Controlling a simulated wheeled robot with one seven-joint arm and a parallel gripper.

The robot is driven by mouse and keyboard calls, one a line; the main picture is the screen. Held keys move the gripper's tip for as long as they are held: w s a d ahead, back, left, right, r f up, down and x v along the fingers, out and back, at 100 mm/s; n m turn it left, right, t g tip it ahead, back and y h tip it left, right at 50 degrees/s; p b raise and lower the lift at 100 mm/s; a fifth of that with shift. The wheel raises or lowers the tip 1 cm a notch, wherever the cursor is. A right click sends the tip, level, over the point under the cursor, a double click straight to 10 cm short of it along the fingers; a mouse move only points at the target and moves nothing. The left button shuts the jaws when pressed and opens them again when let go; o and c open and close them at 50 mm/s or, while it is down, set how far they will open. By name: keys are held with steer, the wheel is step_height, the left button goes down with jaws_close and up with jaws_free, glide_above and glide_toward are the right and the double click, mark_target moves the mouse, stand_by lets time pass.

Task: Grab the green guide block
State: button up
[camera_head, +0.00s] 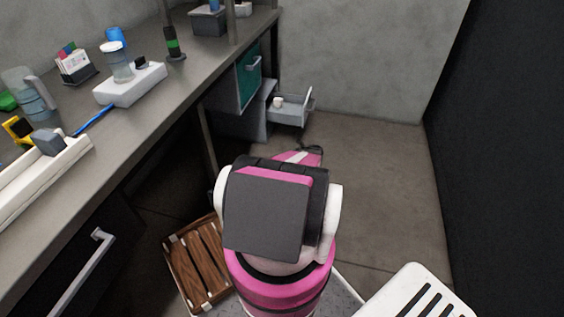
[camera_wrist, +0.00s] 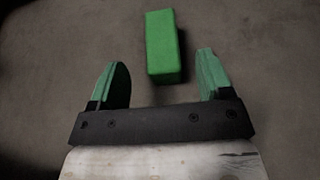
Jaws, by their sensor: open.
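The green guide block (camera_wrist: 163,45) is a bright green rectangular bar in the wrist view. It lies on a plain grey-brown surface. My gripper (camera_wrist: 161,78) is open, with its two green fingers apart and nothing between them. The block lies ahead of the fingertips, in line with the gap between them, and its near end is close to the level of the tips. I cannot tell how far above the surface the fingers are. In the head view I cannot pick out the block, and my pink and white arm hides part of the floor.
In the head view a long workbench (camera_head: 150,108) runs along the left, with a white device (camera_head: 130,84), jug (camera_head: 28,95) and bins on it. An open drawer (camera_head: 290,110) juts out at the back. A wooden crate (camera_head: 200,262) stands below.

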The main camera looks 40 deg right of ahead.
steer(key=x, duration=0.5)
steer(key=shift+f, duration=0.15)
steer(key=shift+c, duration=0.3)
steer(key=c, duration=1)
